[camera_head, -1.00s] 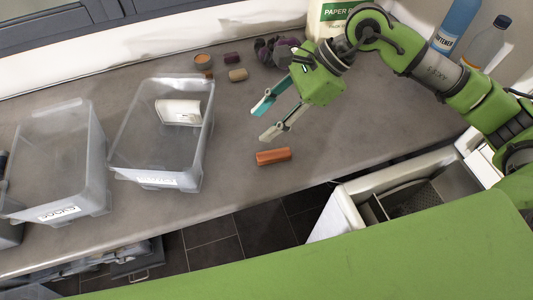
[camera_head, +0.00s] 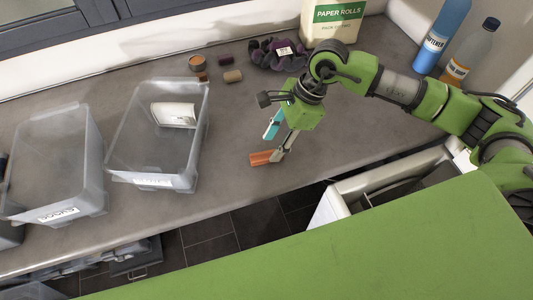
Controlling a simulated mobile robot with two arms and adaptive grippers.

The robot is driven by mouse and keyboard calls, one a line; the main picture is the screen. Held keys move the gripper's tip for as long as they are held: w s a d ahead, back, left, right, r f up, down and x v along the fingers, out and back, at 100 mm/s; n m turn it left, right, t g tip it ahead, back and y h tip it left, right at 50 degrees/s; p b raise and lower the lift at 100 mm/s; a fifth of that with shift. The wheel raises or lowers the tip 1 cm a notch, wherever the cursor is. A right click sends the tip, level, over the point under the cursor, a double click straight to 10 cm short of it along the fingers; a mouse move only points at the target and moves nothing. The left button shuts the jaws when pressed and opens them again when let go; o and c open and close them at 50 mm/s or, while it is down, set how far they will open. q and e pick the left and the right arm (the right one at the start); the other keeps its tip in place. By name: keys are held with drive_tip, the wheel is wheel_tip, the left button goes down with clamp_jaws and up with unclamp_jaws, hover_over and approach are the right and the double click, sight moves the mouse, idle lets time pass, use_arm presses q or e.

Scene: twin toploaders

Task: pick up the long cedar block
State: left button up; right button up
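The long cedar block (camera_head: 260,158), orange-brown, lies on the grey counter near its front edge. My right gripper (camera_head: 271,148) is low at the block's right end, pointing down and left. Its two fingers are apart: the teal-padded one is behind the block, and the grey one overlaps the block's right end in the picture. I cannot tell whether either finger touches the block. The block's right end is partly hidden by the finger. My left gripper is not in view.
Two clear bins stand at the left, one (camera_head: 102,190) labelled socks and one (camera_head: 205,110) holding a white item. An open washer (camera_head: 350,187) is at front right.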

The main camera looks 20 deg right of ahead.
sight(267, 154)
drive_tip(key=p+x, duration=0.2)
drive_tip(key=x, duration=0.1)
drive_tip(key=shift+w+f, duration=0.15)
drive_tip(key=shift+f, duration=0.05)
drive_tip(key=shift+a+f, duration=0.1)
drive_tip(key=shift+f, duration=0.4)
drive_tip(key=shift+f+b, duration=0.25)
drive_tip(key=shift+b, duration=0.3)
drive_tip(key=c, duration=0.9)
